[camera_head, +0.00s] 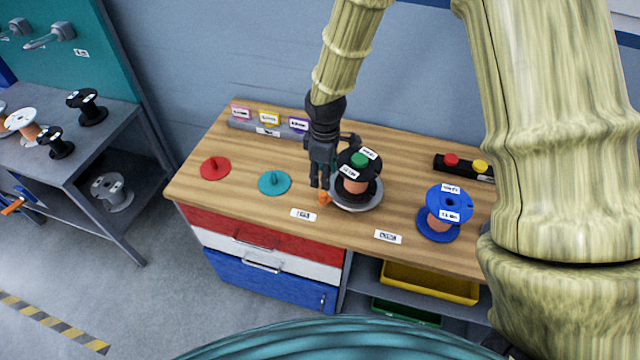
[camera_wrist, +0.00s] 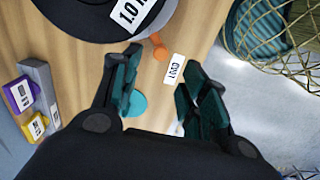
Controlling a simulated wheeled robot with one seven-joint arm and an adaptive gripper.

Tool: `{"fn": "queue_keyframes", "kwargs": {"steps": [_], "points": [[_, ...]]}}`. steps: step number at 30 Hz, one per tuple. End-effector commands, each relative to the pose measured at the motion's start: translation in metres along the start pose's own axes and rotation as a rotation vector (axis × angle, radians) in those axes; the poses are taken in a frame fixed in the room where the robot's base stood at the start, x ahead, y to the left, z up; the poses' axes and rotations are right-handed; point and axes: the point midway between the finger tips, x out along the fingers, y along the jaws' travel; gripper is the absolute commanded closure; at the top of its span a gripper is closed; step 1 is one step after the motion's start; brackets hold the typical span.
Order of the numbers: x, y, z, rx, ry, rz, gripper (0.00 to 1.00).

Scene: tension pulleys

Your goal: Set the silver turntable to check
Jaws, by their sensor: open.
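The silver turntable (camera_head: 357,206) is a round grey disc on the wooden bench. It bears a copper-coloured spool (camera_head: 354,185) with black flanges and a green knob on top. An orange tab (camera_head: 324,198) sticks out at its left front; it also shows in the wrist view (camera_wrist: 158,46). My gripper (camera_head: 320,184) points down beside the spool's left, just over the tab. In the wrist view my open fingers (camera_wrist: 158,68) stand on either side of the tab's line, with nothing held. Two white labels, one left (camera_head: 303,214) and one right (camera_head: 388,236), lie before the turntable, their words hard to read.
A red disc (camera_head: 215,167) and a teal disc (camera_head: 274,182) with pegs lie left. A blue spool (camera_head: 447,211) stands right, near a black button box (camera_head: 462,164). Labelled blocks (camera_head: 268,122) line the back. Bench front between the labels is clear.

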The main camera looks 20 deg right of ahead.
Motion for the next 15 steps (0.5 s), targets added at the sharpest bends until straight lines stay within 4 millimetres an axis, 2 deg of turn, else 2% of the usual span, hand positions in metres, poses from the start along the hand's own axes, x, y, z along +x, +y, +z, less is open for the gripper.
{"fn": "queue_keyframes", "kwargs": {"steps": [10,15], "points": [[0.056,0.021,-0.014,0.001,-0.016,-0.024,0.56],[0.077,0.023,-0.014,0.003,-0.019,-0.027,0.56]]}}
